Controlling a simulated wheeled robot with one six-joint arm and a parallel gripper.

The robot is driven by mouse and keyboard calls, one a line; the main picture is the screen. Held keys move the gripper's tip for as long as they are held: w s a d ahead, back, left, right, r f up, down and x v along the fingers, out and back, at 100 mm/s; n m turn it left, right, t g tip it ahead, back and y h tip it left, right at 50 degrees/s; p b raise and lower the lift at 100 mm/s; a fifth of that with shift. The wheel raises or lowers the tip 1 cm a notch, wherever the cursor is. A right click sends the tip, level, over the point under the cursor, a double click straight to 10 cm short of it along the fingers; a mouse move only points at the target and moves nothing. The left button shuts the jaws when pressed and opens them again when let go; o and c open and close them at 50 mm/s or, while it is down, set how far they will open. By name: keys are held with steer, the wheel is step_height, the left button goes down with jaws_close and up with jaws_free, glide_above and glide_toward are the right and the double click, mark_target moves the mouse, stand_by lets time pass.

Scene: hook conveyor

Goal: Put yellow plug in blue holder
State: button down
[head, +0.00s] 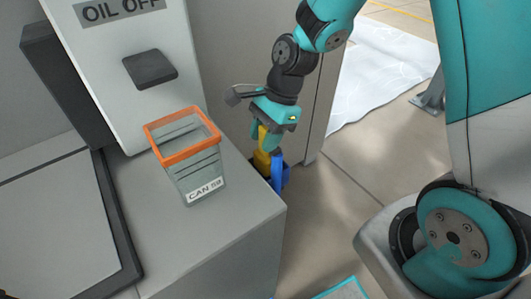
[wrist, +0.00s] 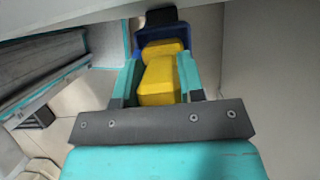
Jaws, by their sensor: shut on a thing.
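The yellow plug (wrist: 160,82) is between the two fingers of my gripper (wrist: 158,75) in the wrist view, and the gripper is shut on it. The far end of the plug lies at the opening of the blue holder (wrist: 179,32); how deep it sits inside I cannot tell. In the head view my gripper (head: 266,137) points down beside the grey cabinet, with the yellow plug (head: 262,158) below it. The blue holder (head: 280,172) shows just right of the plug's lower end, partly hidden by the cabinet corner.
A clear bin with an orange rim (head: 186,155), labelled CAN, stands on the grey cabinet top (head: 225,232) left of my gripper. A panel marked OIL OFF (head: 130,50) rises behind it. Open floor (head: 330,215) lies to the right.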

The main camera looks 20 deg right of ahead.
step_height(320, 180, down, 5)
steer(key=shift+r+b, duration=0.2)
steer(key=shift+b, duration=0.25)
steer(key=c, duration=0.7)
jaws_free()
steer(key=shift+f, duration=0.1)
steer(key=shift+c, duration=0.2)
steer(key=s+p+v, duration=0.1)
steer(key=p+v, duration=0.2)
steer(key=v, duration=0.9)
steer(key=s+a+r+n, duration=0.4)
steer(key=s+n, duration=0.4)
steer(key=n, duration=0.3)
steer(key=s+a+r+n, duration=0.4)
steer(key=s+r+n, duration=0.3)
steer(key=n, duration=0.5)
steer(key=shift+s+t, duration=0.4)
steer(key=shift+s, duration=0.45)
